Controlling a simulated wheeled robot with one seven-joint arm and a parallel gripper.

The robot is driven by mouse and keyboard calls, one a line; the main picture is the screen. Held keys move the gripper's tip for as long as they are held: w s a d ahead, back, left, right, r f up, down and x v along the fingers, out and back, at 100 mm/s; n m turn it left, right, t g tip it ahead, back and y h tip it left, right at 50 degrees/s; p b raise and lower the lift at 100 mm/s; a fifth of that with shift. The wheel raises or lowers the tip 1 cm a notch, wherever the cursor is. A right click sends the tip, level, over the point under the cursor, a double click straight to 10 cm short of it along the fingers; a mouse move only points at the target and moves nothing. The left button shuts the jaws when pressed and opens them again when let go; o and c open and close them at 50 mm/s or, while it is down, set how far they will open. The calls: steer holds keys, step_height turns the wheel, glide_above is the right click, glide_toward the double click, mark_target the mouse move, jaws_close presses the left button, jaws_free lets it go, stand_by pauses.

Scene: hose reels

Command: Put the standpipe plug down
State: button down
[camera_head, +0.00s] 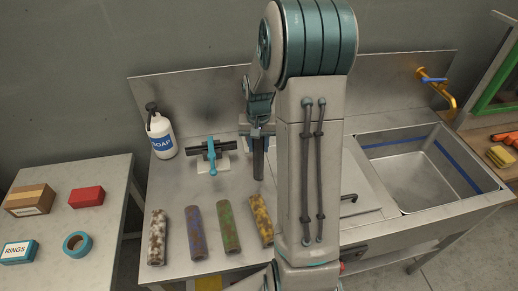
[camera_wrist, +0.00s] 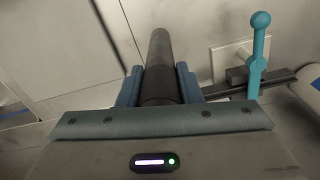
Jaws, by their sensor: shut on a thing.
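A dark grey cylinder, which I take to be the standpipe plug (camera_head: 258,165), hangs upright below my gripper (camera_head: 257,134) in the head view, above or on the steel counter (camera_head: 225,190). In the wrist view the plug (camera_wrist: 160,62) runs between the two blue-grey fingers of my gripper (camera_wrist: 159,86), which are shut on it. I cannot tell whether its lower end touches the counter. A holder with a teal lever (camera_head: 211,156) stands just left of the plug, apart from it; the lever also shows in the wrist view (camera_wrist: 258,50).
Several speckled, coloured tubes, one of them green (camera_head: 228,227), lie along the counter's front. A white soap bottle (camera_head: 160,137) stands at the back left. A sink basin (camera_head: 420,180) is at right. A side table (camera_head: 110,185) at left carries boxes and blue tape.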

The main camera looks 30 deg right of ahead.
steer(key=shift+f, duration=0.1)
steer(key=shift+f, duration=0.15)
steer(key=c, duration=1.4)
jaws_free()
steer(key=shift+f, duration=0.1)
steer(key=shift+c, duration=0.2)
steer(key=o, duration=0.4)
